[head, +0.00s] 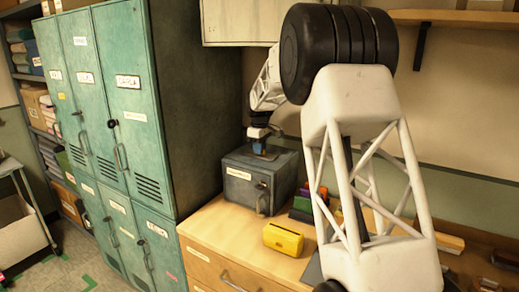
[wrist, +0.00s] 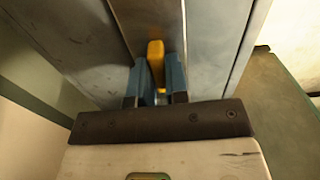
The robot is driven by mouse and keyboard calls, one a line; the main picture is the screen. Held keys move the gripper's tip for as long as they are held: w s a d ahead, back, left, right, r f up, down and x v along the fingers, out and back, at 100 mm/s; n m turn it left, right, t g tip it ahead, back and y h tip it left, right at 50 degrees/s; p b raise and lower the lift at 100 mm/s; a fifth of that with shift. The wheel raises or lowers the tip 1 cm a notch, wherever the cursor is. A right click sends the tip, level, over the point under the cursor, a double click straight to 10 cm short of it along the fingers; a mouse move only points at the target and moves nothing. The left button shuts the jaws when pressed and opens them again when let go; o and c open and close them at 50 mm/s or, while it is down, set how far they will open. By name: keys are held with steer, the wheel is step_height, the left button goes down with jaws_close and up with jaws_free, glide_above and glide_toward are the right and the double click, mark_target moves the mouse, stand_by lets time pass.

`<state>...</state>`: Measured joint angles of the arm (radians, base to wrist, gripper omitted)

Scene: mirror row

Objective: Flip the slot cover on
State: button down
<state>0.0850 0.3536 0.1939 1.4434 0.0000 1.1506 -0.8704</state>
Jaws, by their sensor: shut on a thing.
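A grey metal box (head: 256,181) with a pale label and a dark handle on its front stands on the wooden counter. My gripper (head: 262,150) points down at the top of this box. In the wrist view, the blue fingers of my gripper (wrist: 157,82) are shut on a narrow yellow tab (wrist: 156,54). The tab stands at a brownish-grey strip (wrist: 148,22) on the box top, which may be the slot cover. The fingers hide the tab's lower part, and I cannot tell how the strip is seated.
A yellow case (head: 283,239) sits on the wooden counter (head: 215,226) in front of the box. Dark and coloured items stand right of the box. Green lockers (head: 127,110) rise close on the left, and a pale cabinet (head: 238,22) hangs above.

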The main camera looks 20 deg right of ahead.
mark_target(267, 150)
steer(key=shift+w+d, duration=2)
steer(key=c, duration=1.1)
jaws_free()
steer(key=shift+r, duration=3.9)
steer(key=shift+s, duration=0.1)
